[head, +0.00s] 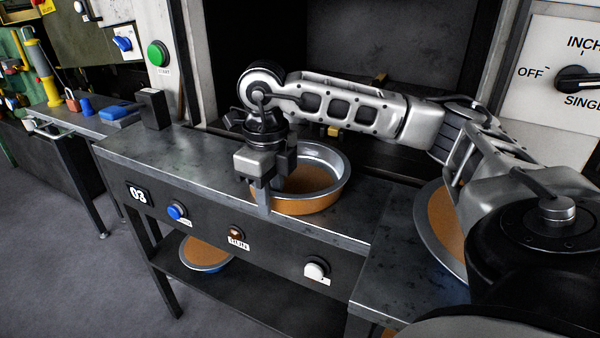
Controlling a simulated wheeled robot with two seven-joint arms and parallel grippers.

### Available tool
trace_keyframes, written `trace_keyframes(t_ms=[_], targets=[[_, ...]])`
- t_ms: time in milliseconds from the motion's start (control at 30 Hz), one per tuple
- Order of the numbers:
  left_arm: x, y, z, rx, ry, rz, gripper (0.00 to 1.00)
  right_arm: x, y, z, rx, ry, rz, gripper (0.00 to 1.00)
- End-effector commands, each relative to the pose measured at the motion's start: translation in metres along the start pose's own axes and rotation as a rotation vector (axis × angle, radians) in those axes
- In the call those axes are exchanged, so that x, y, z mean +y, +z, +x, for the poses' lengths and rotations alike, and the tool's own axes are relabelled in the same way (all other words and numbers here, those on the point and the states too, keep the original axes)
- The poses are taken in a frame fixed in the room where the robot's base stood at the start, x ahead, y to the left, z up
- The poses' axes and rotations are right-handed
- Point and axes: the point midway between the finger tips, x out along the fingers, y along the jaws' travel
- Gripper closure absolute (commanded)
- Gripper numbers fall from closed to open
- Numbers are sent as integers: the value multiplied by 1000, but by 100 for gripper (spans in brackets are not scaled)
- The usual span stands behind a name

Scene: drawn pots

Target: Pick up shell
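A round metal shell (322,204) with a silver rim and an orange-brown body sits upright on the grey metal bench (185,152). My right arm reaches in from the right, and its gripper (268,200) points down at the shell's left rim. One finger shows in front of the shell's outer wall. The other finger is partly hidden behind the gripper body, so I cannot tell whether the fingers press on the wall. My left gripper is not in view.
Another shell (433,222) stands at the right, partly hidden by my arm. One more shell (206,254) lies on the lower shelf (262,300). A dark press opening (385,45) is behind the bench. A small black box (153,109) stands at the bench's left end.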

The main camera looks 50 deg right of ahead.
Motion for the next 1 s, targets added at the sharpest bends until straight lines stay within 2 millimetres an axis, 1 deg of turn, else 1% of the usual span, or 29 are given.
trace_keyframes(t_ms=[133, 167, 200, 233, 267, 567, 1000], targets=[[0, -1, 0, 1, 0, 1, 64, 0, 0, 0, 0, 0, 0, 73], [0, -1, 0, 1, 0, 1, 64, 0, 0, 0, 0, 0, 0, 76], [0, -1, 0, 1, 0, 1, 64, 0, 0, 0, 0, 0, 0, 87], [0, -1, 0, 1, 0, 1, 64, 0, 0, 0, 0, 0, 0, 95], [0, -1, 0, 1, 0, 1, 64, 0, 0, 0, 0, 0, 0, 100], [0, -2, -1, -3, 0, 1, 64, 0, 0, -5, -1, 1, -1, 100], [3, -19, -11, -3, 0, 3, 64, 1, 0, -31, 1, 3, -2, 100]])
